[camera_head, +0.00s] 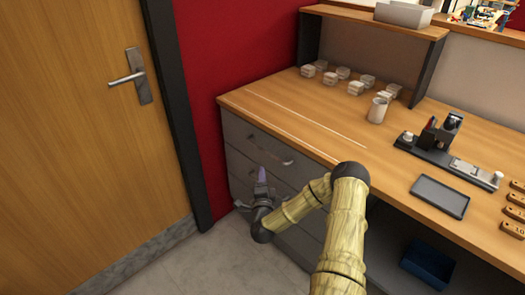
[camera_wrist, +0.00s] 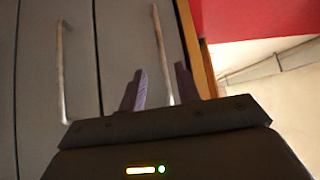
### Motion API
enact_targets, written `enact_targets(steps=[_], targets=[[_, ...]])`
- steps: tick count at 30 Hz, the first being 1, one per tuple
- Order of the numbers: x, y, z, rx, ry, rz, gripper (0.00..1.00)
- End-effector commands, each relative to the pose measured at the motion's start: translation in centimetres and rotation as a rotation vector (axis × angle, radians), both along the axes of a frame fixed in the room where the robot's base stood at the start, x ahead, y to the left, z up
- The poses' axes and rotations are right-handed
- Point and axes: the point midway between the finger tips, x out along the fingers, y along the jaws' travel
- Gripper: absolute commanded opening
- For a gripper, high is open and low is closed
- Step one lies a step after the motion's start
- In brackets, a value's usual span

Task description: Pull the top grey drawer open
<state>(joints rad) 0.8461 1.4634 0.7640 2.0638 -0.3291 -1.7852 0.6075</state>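The top grey drawer (camera_head: 236,131) sits under the wooden desk top at the left end of the desk and looks shut. Its thin metal handle (camera_head: 284,162) shows at the front. In the wrist view, turned on its side, the top drawer (camera_wrist: 130,35) lies beside the wooden edge, and its handle (camera_wrist: 159,40) runs upright. My gripper (camera_head: 261,176) is in front of the drawers, with purple fingers. In the wrist view, the fingers of my gripper (camera_wrist: 160,69) stand apart, with the handle appearing between them. I cannot tell whether they touch it.
A lower drawer's handle (camera_wrist: 62,70) is left of the fingers in the wrist view. The wooden desk top (camera_head: 320,125) overhangs the drawers. A wooden door (camera_head: 90,130) and red wall (camera_head: 230,50) stand to the left. The floor (camera_head: 205,262) before the drawers is clear.

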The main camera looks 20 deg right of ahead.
Motion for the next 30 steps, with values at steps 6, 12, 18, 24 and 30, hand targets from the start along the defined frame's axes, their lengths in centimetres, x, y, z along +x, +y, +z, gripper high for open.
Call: enact_targets(steps=[6,12,18,24,30], targets=[[3.6,-1.6,0.6,-0.002,-0.003,-0.002,0.33],[6.7,-3.0,1.0,-0.001,-0.002,-0.001,0.33],[9.7,-4.4,1.5,-0.001,-0.002,-0.001,0.33],[11.8,-5.3,1.7,0.0,-0.001,0.0,0.33],[12.4,-5.6,1.8,0.0,0.001,0.001,0.33]])
